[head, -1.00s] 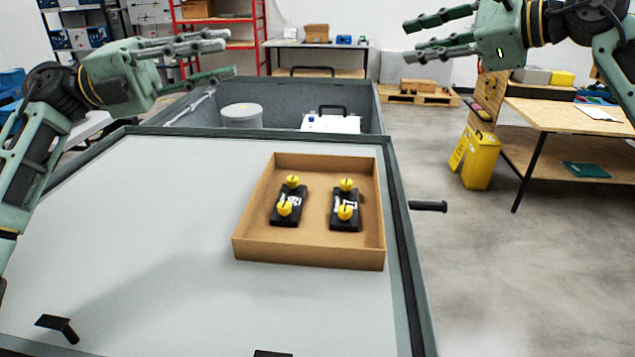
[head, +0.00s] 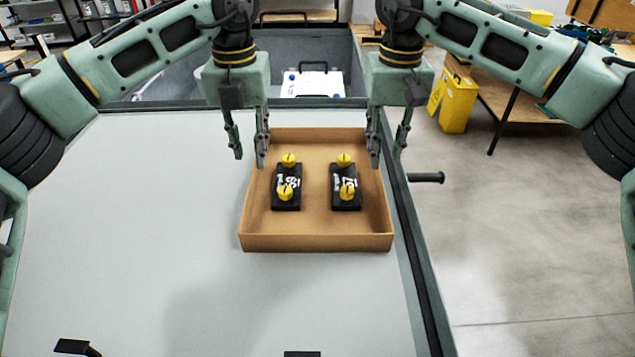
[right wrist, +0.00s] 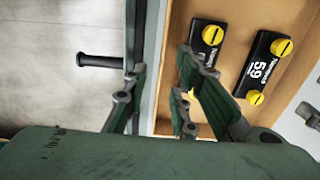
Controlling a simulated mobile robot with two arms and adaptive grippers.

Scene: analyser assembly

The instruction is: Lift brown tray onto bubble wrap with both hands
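The brown tray (head: 316,243) is an open, shallow box on the light grey top. It holds two black blocks, a left one (head: 287,181) and a right one (head: 345,180), each with yellow knobs. My left gripper (head: 250,156) points down, open, at the tray's far left side. My right gripper (head: 387,156) points down, open, at the far right side. In the right wrist view, the fingers of my right gripper (right wrist: 160,85) are spread either side of the tray's wall (right wrist: 166,60). Contact cannot be told. I cannot make out any bubble wrap.
A grey open container behind the work top holds a white case (head: 312,84). A black handle (head: 427,177) sticks out right of the top's raised dark rim. The grey top (head: 150,230) is clear left of the tray. A yellow bin (head: 452,103) stands on the floor.

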